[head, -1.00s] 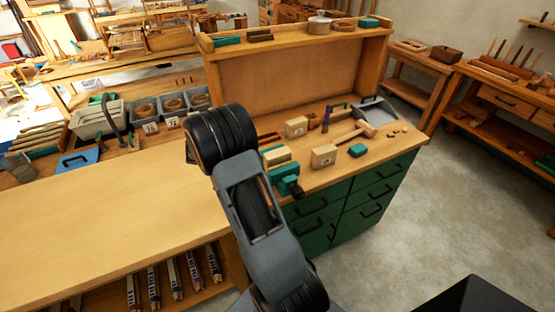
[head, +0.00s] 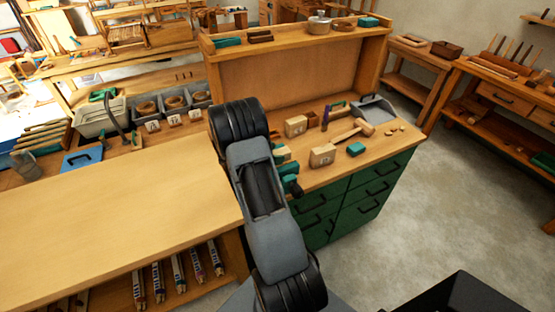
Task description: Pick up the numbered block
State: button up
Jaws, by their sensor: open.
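Two pale wooden blocks with small marked labels stand on the workbench top. One block (head: 322,156) is near the front edge, and the other block (head: 296,126) is farther back and left. The marks are too small to read. My arm rises through the middle of the head view, left of both blocks, and hides part of the bench. My gripper is not visible, so its place relative to the blocks cannot be seen.
A mallet (head: 350,133), a teal block (head: 356,149) and a grey dustpan (head: 374,109) lie near the blocks. A teal vise (head: 289,170) is partly behind my arm. Small numbered cards (head: 174,121) stand before grey bins. The left bench top (head: 110,215) is clear.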

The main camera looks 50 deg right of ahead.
jog(key=shift+c, duration=0.2)
jog(key=c, duration=1.1)
jog(key=shift+r, duration=0.1)
